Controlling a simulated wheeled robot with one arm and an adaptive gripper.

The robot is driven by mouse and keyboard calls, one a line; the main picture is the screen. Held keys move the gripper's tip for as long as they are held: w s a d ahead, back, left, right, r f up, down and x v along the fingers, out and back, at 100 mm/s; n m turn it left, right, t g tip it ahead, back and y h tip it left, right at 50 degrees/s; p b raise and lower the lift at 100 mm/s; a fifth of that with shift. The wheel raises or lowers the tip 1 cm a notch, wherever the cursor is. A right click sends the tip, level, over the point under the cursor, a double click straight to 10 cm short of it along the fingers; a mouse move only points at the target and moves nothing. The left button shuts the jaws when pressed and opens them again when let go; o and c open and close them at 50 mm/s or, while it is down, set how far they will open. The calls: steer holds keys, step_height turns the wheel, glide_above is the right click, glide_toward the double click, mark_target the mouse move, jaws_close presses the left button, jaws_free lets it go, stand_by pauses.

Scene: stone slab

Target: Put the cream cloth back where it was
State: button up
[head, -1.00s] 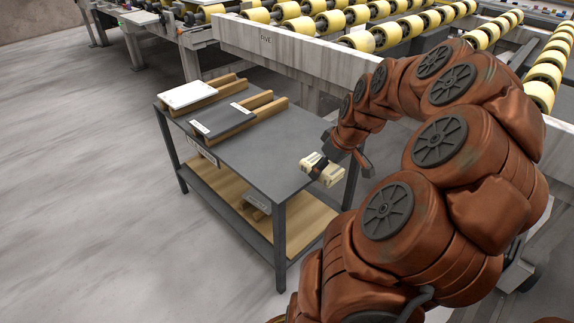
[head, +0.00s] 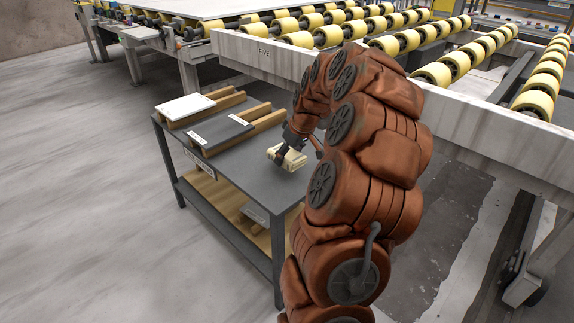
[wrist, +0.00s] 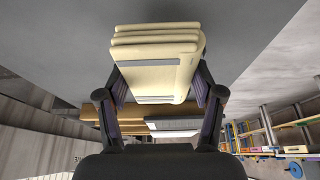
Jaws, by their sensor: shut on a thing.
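The cream cloth (head: 293,159) is a folded, layered block at the right part of the dark grey table top (head: 240,177). My gripper (head: 284,154) is shut on it. My arm hides part of the table's right end.
A white slab (head: 185,107) and a dark slab (head: 220,132) lie on wooden rails on the table's left half. A lower wooden shelf (head: 215,190) holds a small item. A conveyor with yellow rollers (head: 327,33) runs behind. The table's front middle is clear.

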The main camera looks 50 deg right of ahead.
steer(key=shift+w, duration=0.25)
steer(key=shift+f+b, duration=0.8)
steer(key=shift+f, duration=0.95)
steer(key=shift+f, duration=0.15)
steer(key=o, duration=1.1)
